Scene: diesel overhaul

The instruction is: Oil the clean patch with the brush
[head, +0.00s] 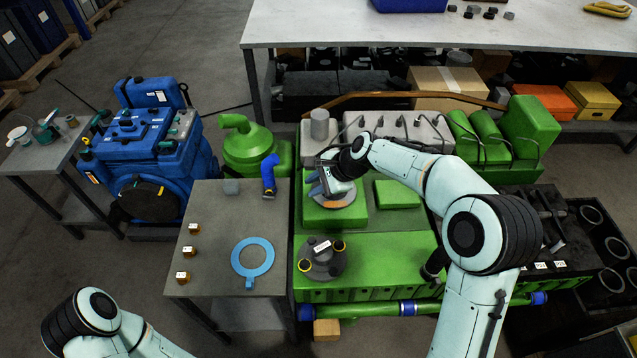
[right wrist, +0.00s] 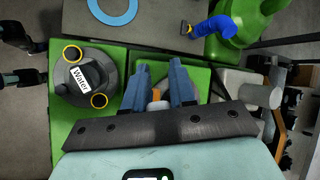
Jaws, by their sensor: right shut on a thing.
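My right gripper (head: 328,184) is low over a round grey seat with an orange-brown rim (head: 338,205) on the green engine block. In the right wrist view its two blue fingers (right wrist: 160,80) are shut on a small pale and orange thing (right wrist: 157,100), which looks like the brush's handle. The bristles are hidden, so I cannot tell whether they touch the seat. The seat is partly covered by the gripper, and I cannot make out a clean patch apart from it. My left arm shows at the bottom left; its gripper is out of the picture.
The grey water pump (head: 322,258) with yellow-ringed ports sits on the engine's near part. A side table (head: 215,215) holds a blue ring gasket (head: 240,265), a blue elbow pipe (head: 269,175) and several small brass pieces. A green turbo housing (head: 247,145) stands behind it.

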